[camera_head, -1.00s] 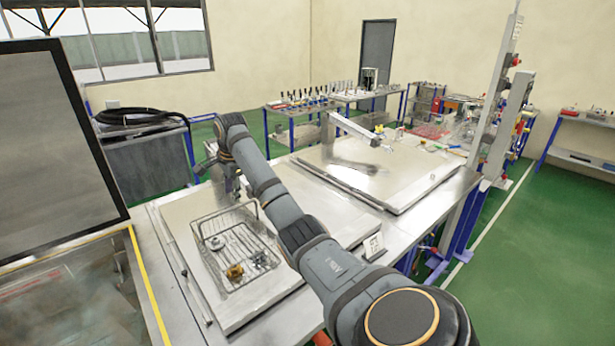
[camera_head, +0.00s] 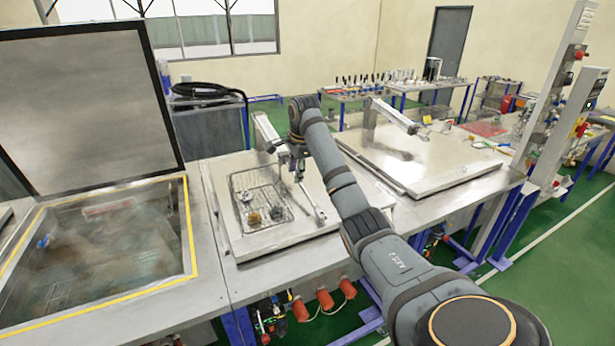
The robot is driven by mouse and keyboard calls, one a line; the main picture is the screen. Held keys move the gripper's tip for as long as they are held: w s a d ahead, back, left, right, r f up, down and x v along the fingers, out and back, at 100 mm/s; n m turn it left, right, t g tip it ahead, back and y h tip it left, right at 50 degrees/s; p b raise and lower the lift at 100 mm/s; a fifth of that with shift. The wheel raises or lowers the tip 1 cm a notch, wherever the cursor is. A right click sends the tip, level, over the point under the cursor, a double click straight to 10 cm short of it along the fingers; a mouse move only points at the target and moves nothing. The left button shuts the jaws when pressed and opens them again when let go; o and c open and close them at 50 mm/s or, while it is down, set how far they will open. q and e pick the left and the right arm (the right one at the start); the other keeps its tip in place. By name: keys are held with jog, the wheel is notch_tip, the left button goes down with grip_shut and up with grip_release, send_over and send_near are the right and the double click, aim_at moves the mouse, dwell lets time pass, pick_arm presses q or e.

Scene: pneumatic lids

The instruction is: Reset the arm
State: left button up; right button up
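My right arm enters from the lower right and reaches over the workbench. Its gripper (camera_head: 297,168) hangs pointing down at the far right side of a wire basket (camera_head: 242,186). The fingers are small and dark here, so I cannot tell whether they are open or shut, or whether they touch the basket. The basket rests on a closed silver lid (camera_head: 232,248) and holds a grey metal part (camera_head: 246,197) and brownish parts (camera_head: 254,219). My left arm and gripper are not in view.
At left, a tank with a yellow-edged opening (camera_head: 190,225) has its lid (camera_head: 95,95) raised. Another closed lid (camera_head: 425,165) with a metal lift arm (camera_head: 395,115) lies at right. A control post (camera_head: 565,100) stands at the far right. Green floor (camera_head: 565,265) is free at lower right.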

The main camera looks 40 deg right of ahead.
jog(key=s+a+f+n, duration=0.5)
jog(key=a+f+n, duration=0.25)
jog(key=f, duration=0.35)
jog(key=s+a+f+n, duration=0.6)
jog(key=a+f, duration=0.3)
jog(key=f, duration=0.2)
jog(key=s+a+f+n, duration=0.1)
jog(key=s+a+n, duration=0.35)
jog(key=s, duration=0.55)
jog(key=s+a+f+n, duration=0.1)
jog(key=s+a+n, duration=0.35)
jog(key=s, duration=0.45)
jog(key=s+d+f+b, duration=0.1)
jog(key=f+b, duration=0.2)
jog(key=f, duration=0.9)
jog(key=s+d+f+g+b, duration=0.1)
jog(key=s+f+b, duration=0.15)
jog(key=f, duration=1.05)
jog(key=d+f+b, duration=0.2)
jog(key=f+b, duration=0.1)
jog(key=f, duration=0.9)
jog(key=s+f+g+b, duration=0.1)
jog(key=s+f+b, duration=0.3)
jog(key=s+f, duration=1.3)
jog(key=shift+s+d+f+b, duration=0.3)
jog(key=shift+d+f, duration=0.05)
jog(key=shift+f, duration=0.55)
